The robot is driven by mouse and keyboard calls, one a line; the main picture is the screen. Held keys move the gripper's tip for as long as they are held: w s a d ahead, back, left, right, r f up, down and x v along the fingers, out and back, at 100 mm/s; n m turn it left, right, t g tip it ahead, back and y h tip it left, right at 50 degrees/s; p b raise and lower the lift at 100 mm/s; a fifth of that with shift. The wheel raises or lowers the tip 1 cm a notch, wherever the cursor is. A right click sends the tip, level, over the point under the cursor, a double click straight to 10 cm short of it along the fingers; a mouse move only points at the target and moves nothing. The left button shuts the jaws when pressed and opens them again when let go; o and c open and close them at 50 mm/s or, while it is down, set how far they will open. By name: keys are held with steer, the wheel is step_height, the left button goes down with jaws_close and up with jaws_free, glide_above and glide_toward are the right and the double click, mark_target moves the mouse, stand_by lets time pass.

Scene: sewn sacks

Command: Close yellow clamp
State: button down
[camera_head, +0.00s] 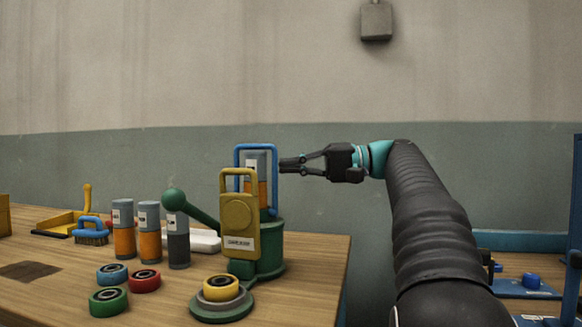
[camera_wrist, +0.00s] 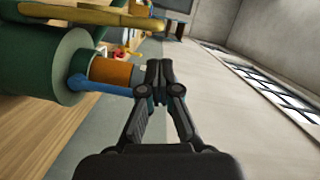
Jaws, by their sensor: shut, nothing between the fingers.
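The yellow clamp (camera_head: 238,222) is a plate with a loop handle and a small label, standing upright on the near side of a green fixture (camera_head: 270,245) on the table. In the wrist view a yellow bar (camera_wrist: 85,14) crosses the top left, above the green body (camera_wrist: 45,65). A blue clamp frame (camera_head: 238,150) stands on the far side, around an orange and grey cylinder (camera_head: 261,188). My gripper (camera_head: 284,165) is shut and empty, just right of the blue frame. In the wrist view my gripper (camera_wrist: 159,68) has its fingertips beside the cylinder; contact is unclear.
A green ball-ended lever (camera_head: 174,199) sticks out left of the fixture. Several upright cylinders (camera_head: 149,232), coloured rings (camera_head: 108,301) and a blue brush (camera_head: 92,232) lie left on the wooden table (camera_head: 310,290).

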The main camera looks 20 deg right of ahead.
steer(key=x, duration=0.7)
steer(key=shift+a+f, duration=0.1)
steer(key=shift+a, duration=0.05)
